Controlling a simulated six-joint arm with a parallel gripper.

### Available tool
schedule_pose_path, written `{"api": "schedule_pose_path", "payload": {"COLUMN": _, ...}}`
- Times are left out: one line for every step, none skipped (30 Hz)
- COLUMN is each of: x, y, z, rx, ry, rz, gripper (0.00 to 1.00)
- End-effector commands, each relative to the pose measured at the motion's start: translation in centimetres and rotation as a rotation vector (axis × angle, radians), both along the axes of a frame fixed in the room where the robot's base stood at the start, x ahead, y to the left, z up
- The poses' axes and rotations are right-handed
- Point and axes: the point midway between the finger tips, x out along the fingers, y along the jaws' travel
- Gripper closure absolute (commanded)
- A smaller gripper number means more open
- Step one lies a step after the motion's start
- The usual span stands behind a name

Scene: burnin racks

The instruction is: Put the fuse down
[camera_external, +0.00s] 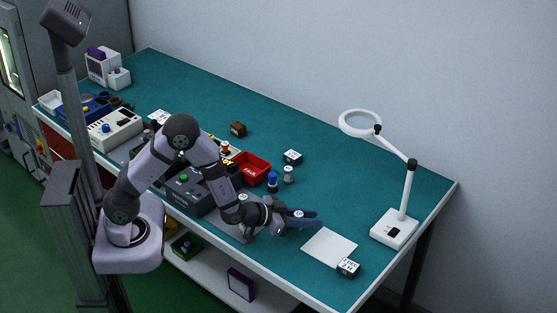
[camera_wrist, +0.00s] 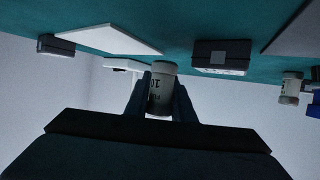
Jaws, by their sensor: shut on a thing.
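The fuse (camera_wrist: 161,92) is a pale grey cylinder with dark printed marks, seen in the wrist view. My gripper (camera_wrist: 161,98) is shut on it, with one dark finger on either side. In the external view my gripper (camera_external: 303,218) reaches out over the front right part of the table, left of a flat white sheet (camera_external: 329,248). The fuse cannot be made out there. The sheet also shows in the wrist view (camera_wrist: 108,38). I cannot tell how far the fuse is above the table.
A dark labelled block (camera_external: 347,268) is at the sheet's front corner. Another labelled block (camera_external: 292,156), a grey-topped cylinder (camera_external: 288,175), a blue cylinder (camera_external: 272,182) and a red tray (camera_external: 252,168) stand behind my gripper. A magnifier lamp (camera_external: 394,229) stands at the right.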

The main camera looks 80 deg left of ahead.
Motion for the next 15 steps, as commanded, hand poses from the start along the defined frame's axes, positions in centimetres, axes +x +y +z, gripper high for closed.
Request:
{"api": "schedule_pose_path", "payload": {"x": 1.1, "y": 1.2, "z": 0.0, "rx": -0.001, "ry": -0.004, "rz": 0.045, "gripper": 1.0}}
{"api": "schedule_pose_path", "payload": {"x": 1.7, "y": 2.0, "z": 0.2, "rx": 0.0, "ry": -0.005, "rz": 0.075, "gripper": 1.0}}
{"api": "schedule_pose_path", "payload": {"x": 2.4, "y": 3.0, "z": 0.3, "rx": -0.001, "ry": -0.005, "rz": 0.114, "gripper": 1.0}}
{"api": "schedule_pose_path", "payload": {"x": 2.9, "y": 3.7, "z": 0.4, "rx": 0.0, "ry": -0.005, "rz": 0.142, "gripper": 1.0}}
{"api": "schedule_pose_path", "payload": {"x": 3.3, "y": 4.4, "z": 0.5, "rx": -0.002, "ry": -0.003, "rz": 0.17, "gripper": 1.0}}
{"api": "schedule_pose_path", "payload": {"x": 3.9, "y": 5.3, "z": 0.8, "rx": 0.0, "ry": -0.005, "rz": 0.206, "gripper": 1.0}}
{"api": "schedule_pose_path", "payload": {"x": 4.2, "y": 5.9, "z": 0.9, "rx": -0.003, "ry": -0.005, "rz": 0.232, "gripper": 1.0}}
{"api": "schedule_pose_path", "payload": {"x": 4.6, "y": 6.6, "z": 1.2, "rx": -0.001, "ry": -0.005, "rz": 0.259, "gripper": 1.0}}
{"api": "schedule_pose_path", "payload": {"x": 5.1, "y": 7.4, "z": 1.4, "rx": -0.002, "ry": -0.003, "rz": 0.291, "gripper": 1.0}}
{"api": "schedule_pose_path", "payload": {"x": 5.4, "y": 8.1, "z": 1.6, "rx": -0.001, "ry": -0.004, "rz": 0.317, "gripper": 1.0}}
{"api": "schedule_pose_path", "payload": {"x": 5.7, "y": 8.7, "z": 1.8, "rx": 0.0, "ry": -0.004, "rz": 0.342, "gripper": 1.0}}
{"api": "schedule_pose_path", "payload": {"x": 6.0, "y": 9.5, "z": 2.1, "rx": -0.003, "ry": -0.003, "rz": 0.374, "gripper": 1.0}}
{"api": "schedule_pose_path", "payload": {"x": 6.3, "y": 10.1, "z": 2.4, "rx": -0.001, "ry": -0.004, "rz": 0.399, "gripper": 1.0}}
{"api": "schedule_pose_path", "payload": {"x": 6.5, "y": 10.7, "z": 2.6, "rx": -0.002, "ry": -0.004, "rz": 0.424, "gripper": 1.0}}
{"api": "schedule_pose_path", "payload": {"x": 6.8, "y": 11.5, "z": 2.9, "rx": -0.002, "ry": -0.005, "rz": 0.458, "gripper": 1.0}}
